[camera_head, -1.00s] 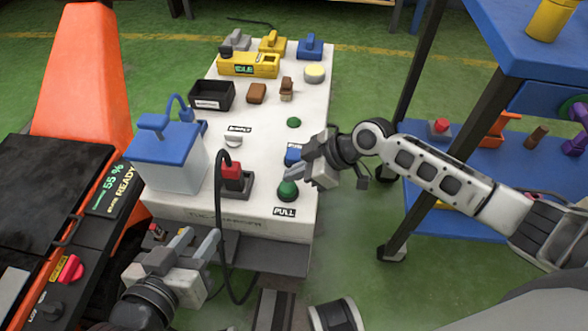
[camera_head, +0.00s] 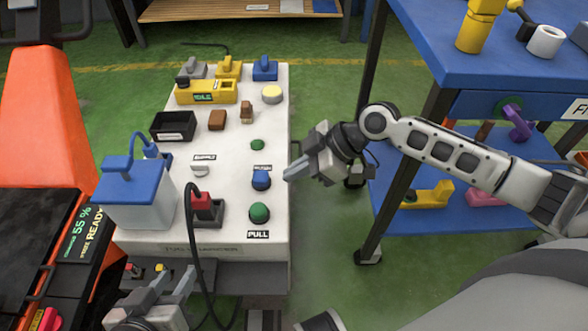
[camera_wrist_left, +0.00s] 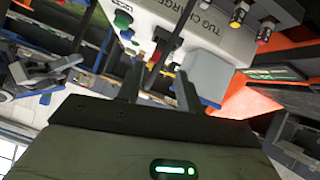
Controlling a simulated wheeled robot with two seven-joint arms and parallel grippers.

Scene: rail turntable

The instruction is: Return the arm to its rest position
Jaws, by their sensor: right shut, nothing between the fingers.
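My right gripper (camera_head: 291,173) is shut and empty. Its fingertips are just right of the white charger's (camera_head: 225,235) right edge, near the blue button (camera_head: 261,179) but apart from it. The right arm reaches in from the right, in front of the blue cart. My left gripper (camera_head: 172,284) is low at the left of the head view, in front of the charger's front side. Its fingers stand apart with nothing visible between them; they also show open in the left wrist view (camera_wrist_left: 158,90).
The green PULL button (camera_head: 259,212), red plug (camera_head: 201,204) with black cable and blue-lidded box (camera_head: 131,192) sit on the charger. A blue cart (camera_head: 470,75) stands at right, an orange machine (camera_head: 40,120) at left. Green floor is free between charger and cart.

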